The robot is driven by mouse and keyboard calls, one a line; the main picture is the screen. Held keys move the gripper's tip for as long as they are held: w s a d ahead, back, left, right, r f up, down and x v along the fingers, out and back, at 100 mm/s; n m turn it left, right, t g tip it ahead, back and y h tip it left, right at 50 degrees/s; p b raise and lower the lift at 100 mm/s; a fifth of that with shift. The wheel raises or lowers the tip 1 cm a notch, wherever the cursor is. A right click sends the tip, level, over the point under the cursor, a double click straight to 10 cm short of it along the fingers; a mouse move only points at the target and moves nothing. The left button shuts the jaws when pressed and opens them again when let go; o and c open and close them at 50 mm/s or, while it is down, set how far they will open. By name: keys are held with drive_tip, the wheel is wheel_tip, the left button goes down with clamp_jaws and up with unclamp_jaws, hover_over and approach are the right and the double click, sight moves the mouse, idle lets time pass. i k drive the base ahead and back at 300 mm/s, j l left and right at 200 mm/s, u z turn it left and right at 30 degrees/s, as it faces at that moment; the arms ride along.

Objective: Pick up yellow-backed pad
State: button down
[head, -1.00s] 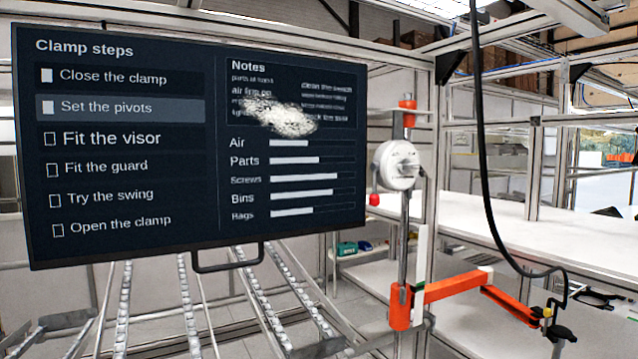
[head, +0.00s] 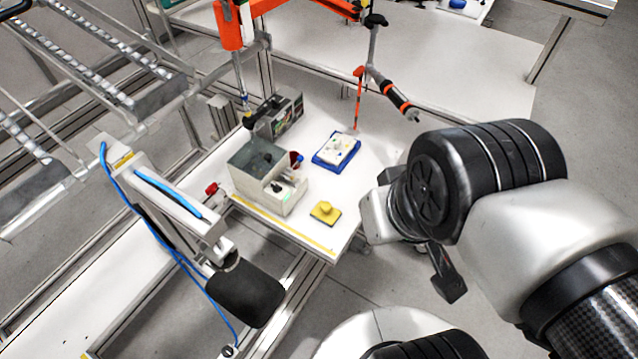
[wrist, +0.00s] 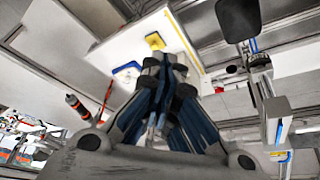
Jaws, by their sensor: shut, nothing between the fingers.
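The yellow-backed pad (head: 325,211) lies flat on the white table near its front right corner in the head view. It has a yellow block on top and a dark edge below. In the wrist view the pad (wrist: 155,41) shows just beyond my fingertips, at the upper middle. My gripper (wrist: 165,62) is shut and empty, apart from the pad and off the table. In the head view my arm is at the right, and the fingers are mostly hidden behind the wrist.
A grey bin box (head: 262,175) stands left of the pad. A blue tray (head: 324,159) with a white piece lies behind it. An orange-banded tool (head: 398,97) hangs at the back right. A black cushioned arm (head: 245,288) stands in front. Bare tabletop lies right of the pad.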

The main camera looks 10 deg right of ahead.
sight(324, 211)
drive_tip(key=i+l+u, duration=0.4)
drive_tip(key=l, duration=0.25)
drive_tip(key=l+u, duration=0.25)
drive_tip(key=u, duration=1.3)
